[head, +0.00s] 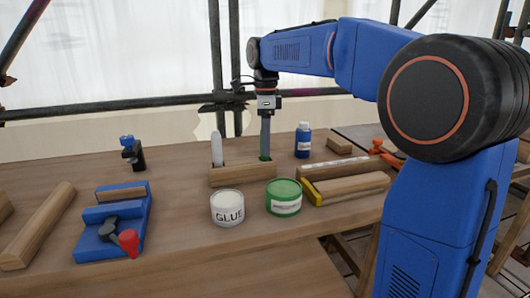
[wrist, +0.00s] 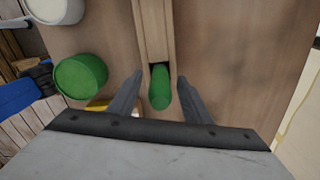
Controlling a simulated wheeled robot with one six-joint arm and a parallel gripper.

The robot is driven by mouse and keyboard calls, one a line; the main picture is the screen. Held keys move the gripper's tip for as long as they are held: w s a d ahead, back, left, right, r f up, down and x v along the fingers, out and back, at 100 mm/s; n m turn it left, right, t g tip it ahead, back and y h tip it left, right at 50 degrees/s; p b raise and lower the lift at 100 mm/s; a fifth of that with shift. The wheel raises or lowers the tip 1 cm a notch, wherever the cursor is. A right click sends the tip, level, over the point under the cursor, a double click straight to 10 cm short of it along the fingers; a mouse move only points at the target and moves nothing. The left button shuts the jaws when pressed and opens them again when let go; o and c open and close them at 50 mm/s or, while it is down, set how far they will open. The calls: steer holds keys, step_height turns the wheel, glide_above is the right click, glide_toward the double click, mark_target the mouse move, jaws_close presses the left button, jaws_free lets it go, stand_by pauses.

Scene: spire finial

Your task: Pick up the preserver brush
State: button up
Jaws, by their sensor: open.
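The preserver brush appears to be the green-handled item standing in a wooden holder (head: 232,177). In the wrist view its green handle (wrist: 159,92) shows between my finger tips, at the end of the holder (wrist: 153,28). In the head view only a bit of green (head: 264,157) shows under the fingers. My gripper (head: 265,150) points down over the right end of the holder. In the wrist view my gripper (wrist: 160,80) is open, with a gap on each side of the handle. The bristles are hidden.
A white glue can (head: 227,208) and a green can (head: 284,198) stand in front of the holder. A pale upright tool (head: 216,149) stands at its left end. A blue bottle (head: 303,140) is behind right. A blue vise-like tool (head: 113,222) and wood blocks lie left.

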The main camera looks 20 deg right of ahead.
steer(key=shift+f, duration=0.45)
jaws_close()
steer(key=shift+r, duration=0.1)
step_height(320, 180, up, 10)
steer(key=shift+f, duration=0.1)
